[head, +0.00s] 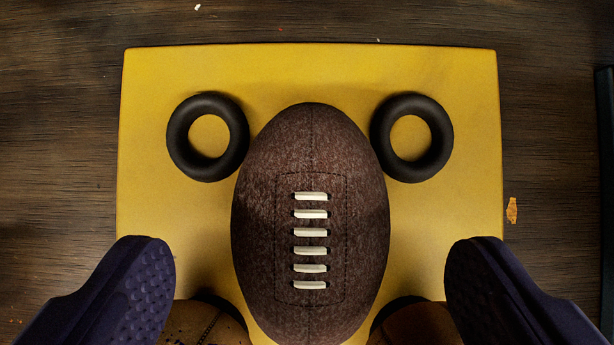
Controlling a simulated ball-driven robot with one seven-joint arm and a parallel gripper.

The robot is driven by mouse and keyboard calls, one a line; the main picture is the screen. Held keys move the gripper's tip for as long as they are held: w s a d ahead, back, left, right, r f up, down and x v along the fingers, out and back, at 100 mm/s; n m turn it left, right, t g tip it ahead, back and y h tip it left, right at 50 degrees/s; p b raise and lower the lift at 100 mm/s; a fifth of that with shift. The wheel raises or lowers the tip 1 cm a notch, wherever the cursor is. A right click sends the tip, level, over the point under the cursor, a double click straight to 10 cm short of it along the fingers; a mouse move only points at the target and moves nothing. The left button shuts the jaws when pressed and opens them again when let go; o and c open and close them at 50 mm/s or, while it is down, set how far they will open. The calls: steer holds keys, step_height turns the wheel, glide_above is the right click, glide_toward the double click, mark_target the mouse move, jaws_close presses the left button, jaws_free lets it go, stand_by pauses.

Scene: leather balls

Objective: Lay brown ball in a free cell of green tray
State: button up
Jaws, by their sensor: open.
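The brown ball (311,220) is an American-football shape with white laces on top. It lies lengthwise in the middle of the head view, over a yellow board (310,75). Its lower end reaches the bottom edge of the view. My gripper (311,275) is open, with one dark finger on each side of the ball. Gaps show between both fingers and the ball, and neither touches it. The green tray is not in view.
Two black rings (208,137) and (411,137) lie on the yellow board beside the ball's far end. Tan rounded shapes (205,325) show at the bottom, partly hidden. A dark edge (605,190) stands at the far right on the dark wooden surface (60,150).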

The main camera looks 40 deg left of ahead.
mark_target(310, 286)
steer(key=b+x, duration=0.2)
steer(key=x, duration=0.3)
steer(key=shift+s+r, duration=0.1)
steer(key=shift+r, duration=0.1)
